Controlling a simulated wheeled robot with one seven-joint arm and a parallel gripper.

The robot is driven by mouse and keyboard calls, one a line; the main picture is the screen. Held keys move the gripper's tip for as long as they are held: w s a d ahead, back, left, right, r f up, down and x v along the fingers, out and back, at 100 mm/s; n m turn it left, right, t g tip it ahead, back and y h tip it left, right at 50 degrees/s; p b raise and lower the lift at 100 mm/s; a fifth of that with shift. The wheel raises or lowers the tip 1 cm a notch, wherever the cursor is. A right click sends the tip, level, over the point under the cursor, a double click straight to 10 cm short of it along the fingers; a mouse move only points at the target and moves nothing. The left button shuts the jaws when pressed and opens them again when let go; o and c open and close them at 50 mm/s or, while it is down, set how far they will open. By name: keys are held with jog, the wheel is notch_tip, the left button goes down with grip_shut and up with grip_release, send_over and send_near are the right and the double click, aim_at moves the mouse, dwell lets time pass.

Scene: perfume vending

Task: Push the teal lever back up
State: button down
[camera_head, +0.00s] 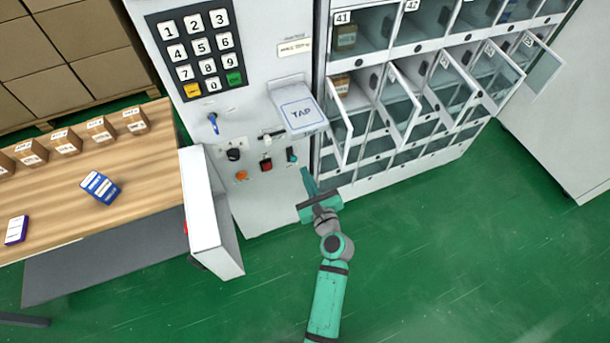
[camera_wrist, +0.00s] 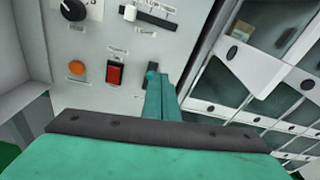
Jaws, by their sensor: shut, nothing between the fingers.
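The teal lever (camera_head: 291,155) sits in a dark slot at the lower right of the white machine's control panel. In the wrist view, a small teal piece that looks like the lever's end (camera_wrist: 152,67) shows just past my fingertips, and the fingers hide part of the slot. My gripper (camera_head: 306,171) is shut and empty. It reaches up from below, with its fingertips just below and right of the lever in the head view. In the wrist view, my gripper (camera_wrist: 160,77) overlaps the slot; I cannot tell whether it touches the lever.
Left of the lever are a red switch (camera_head: 266,165), an orange button (camera_head: 242,175) and a black knob (camera_head: 233,155). A white slider (camera_head: 267,138) is above. An open panel door (camera_head: 212,215) stands left; open compartment doors (camera_head: 340,128) stand right. The green floor is clear.

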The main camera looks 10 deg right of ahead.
jog(key=shift+d, duration=0.15)
jog(key=s+a+f+n+g+h, duration=0.1)
jog(key=s+a+f+n+h, duration=0.15)
jog(key=s+n, duration=0.55)
jog(key=s+a+f+n+g+h, duration=0.15)
jog(key=s+f+n, duration=0.25)
jog(key=s, duration=0.9)
jog(key=s+a+r+n, duration=0.2)
jog(key=s+r+n, duration=0.4)
jog(key=s+n, duration=0.3)
jog(key=s+a+r+n+t+y, duration=0.1)
jog(key=s+a+r+n, duration=0.2)
jog(key=s+r+n, duration=0.4)
jog(key=s+n, duration=0.2)
jog(key=n, duration=0.2)
jog(key=shift+s+r, duration=0.2)
jog(key=shift+r, duration=0.1)
jog(key=shift+t, duration=0.25)
